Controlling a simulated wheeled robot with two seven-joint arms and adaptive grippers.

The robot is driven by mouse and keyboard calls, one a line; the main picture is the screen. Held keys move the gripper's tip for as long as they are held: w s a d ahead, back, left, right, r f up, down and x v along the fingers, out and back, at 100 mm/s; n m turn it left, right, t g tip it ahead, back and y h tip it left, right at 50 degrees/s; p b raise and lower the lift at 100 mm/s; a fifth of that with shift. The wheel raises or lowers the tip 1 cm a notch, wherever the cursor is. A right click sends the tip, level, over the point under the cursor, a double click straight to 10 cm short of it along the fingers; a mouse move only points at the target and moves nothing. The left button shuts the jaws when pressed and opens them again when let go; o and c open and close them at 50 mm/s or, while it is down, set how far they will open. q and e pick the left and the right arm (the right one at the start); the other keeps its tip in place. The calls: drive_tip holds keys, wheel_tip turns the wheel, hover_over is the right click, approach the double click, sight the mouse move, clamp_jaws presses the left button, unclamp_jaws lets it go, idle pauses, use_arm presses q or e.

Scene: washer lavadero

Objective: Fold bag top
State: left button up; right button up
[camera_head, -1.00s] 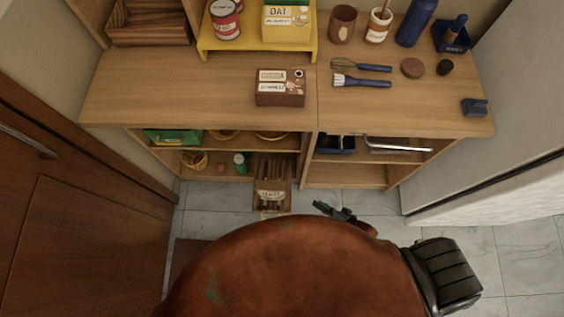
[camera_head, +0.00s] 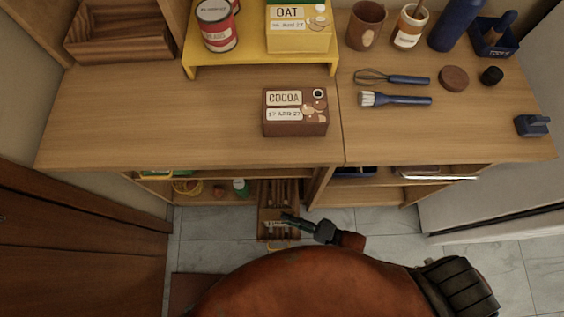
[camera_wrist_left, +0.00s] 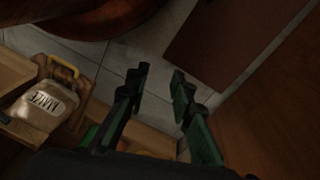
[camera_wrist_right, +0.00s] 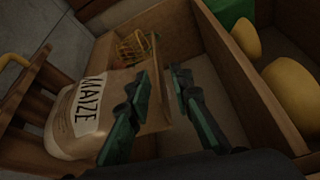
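The cream bag labelled MAIZE (camera_wrist_left: 45,108) stands in a wooden carrier at the lower shelf, low near the floor. It fills the left of the right wrist view (camera_wrist_right: 85,118); in the head view only a small part shows behind my right gripper. I cannot tell the state of its top. My right gripper (camera_head: 288,217) is just over the carrier; in the right wrist view its two fingers (camera_wrist_right: 163,72) are apart and empty, one overlapping the bag's side. My left gripper (camera_wrist_left: 160,75) is open and empty, over the floor and away from the bag.
Above is the wooden counter (camera_head: 180,115) with a cocoa box (camera_head: 295,112), brush (camera_head: 395,99) and whisk (camera_head: 390,78). In the right wrist view a wooden shelf divider (camera_wrist_right: 225,75) stands beside the fingers, with yellow bowls (camera_wrist_right: 292,90) beyond. A wooden door (camera_head: 70,250) is at left.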

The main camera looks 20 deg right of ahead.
drive_tip(key=shift+x, duration=1.05)
clamp_jaws()
